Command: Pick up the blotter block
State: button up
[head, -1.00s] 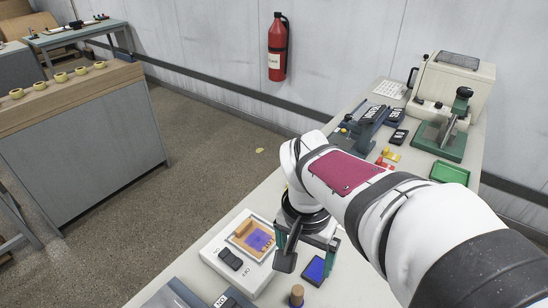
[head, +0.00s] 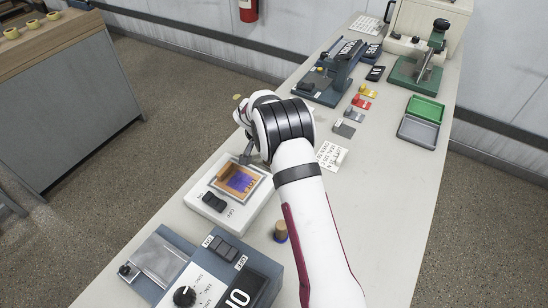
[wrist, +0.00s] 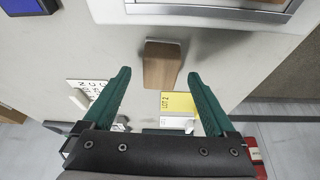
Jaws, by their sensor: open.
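A wooden block (wrist: 161,64), which I take to be the blotter block, stands on the pale bench in the wrist view. My gripper (wrist: 158,76) is open, with its two teal fingers on either side of the block's line and a gap to each side. Whether the fingertips are down at the block's height I cannot tell. In the head view only a dark bit of my gripper (head: 247,155) shows below the wrist, and my arm seems to hide the block there.
A yellow card (wrist: 180,103) and a white lettered card (wrist: 88,92) lie beyond the block. A green tray (head: 424,112) is farther off.

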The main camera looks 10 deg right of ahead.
jog(key=x, duration=0.2)
jog(key=shift+w+d+f, duration=0.1)
jog(key=shift+w+f, duration=0.05)
jog(key=shift+f, duration=0.25)
grip_shut()
jog(key=shift+r, duration=0.15)
jog(key=shift+r, duration=0.4)
jog(key=r, duration=0.2)
jog(key=d+r, duration=0.1)
jog(key=r, duration=0.1)
jog(key=shift+s+d, duration=0.1)
jog(key=shift+s, duration=0.3)
jog(key=s+d+r, duration=0.6)
jog(key=d, duration=0.2)
jog(key=shift+d, duration=0.15)
